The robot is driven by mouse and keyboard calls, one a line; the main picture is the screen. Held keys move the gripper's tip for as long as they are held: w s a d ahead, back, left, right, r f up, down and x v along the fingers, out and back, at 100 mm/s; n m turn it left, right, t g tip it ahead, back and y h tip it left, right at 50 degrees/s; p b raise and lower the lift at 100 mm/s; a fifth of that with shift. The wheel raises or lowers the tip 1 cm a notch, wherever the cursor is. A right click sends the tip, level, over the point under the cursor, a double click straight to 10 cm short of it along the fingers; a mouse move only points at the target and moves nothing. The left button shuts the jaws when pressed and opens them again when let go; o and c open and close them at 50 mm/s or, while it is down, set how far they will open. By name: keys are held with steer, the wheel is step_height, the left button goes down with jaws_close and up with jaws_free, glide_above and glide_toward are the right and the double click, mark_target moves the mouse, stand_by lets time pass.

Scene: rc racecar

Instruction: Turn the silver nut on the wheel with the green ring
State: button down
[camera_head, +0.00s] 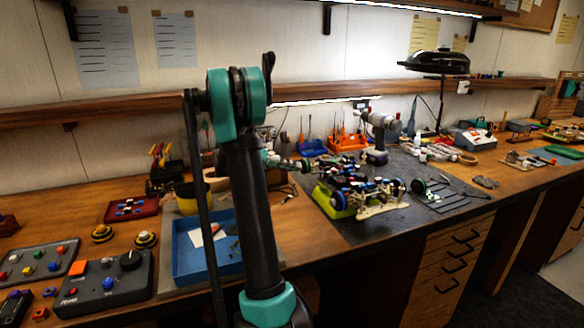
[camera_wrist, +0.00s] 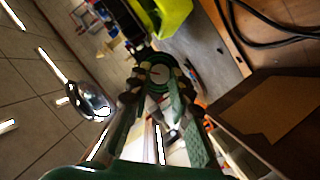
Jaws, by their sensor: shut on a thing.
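In the wrist view, the wheel with the green ring (camera_wrist: 158,88) is straight ahead of my gripper (camera_wrist: 157,76). A pale round centre, the silver nut (camera_wrist: 158,71), shows between the two fingertips. The fingers are shut on it, one on each side; the exact contact is small and dark. In the head view, the race car (camera_head: 355,182) sits on a yellow-green stand (camera_head: 333,203) on the dark mat. My gripper (camera_head: 303,165) reaches the car's far left side there, partly hidden behind my own arm, and the nut cannot be made out.
A blue tray (camera_head: 182,262) lies left of the car. A drill (camera_head: 380,135) stands behind it, and a loose wheel (camera_head: 418,186) and dark strips lie to its right. A black lamp (camera_head: 437,62) hangs over the bench. The mat's front right is fairly clear.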

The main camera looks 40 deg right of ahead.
stand_by(0.4)
steer(key=c, duration=1.4)
jaws_free()
steer(key=shift+o, duration=0.2)
steer(key=v, duration=1.2)
steer(key=shift+w+r, duration=0.1)
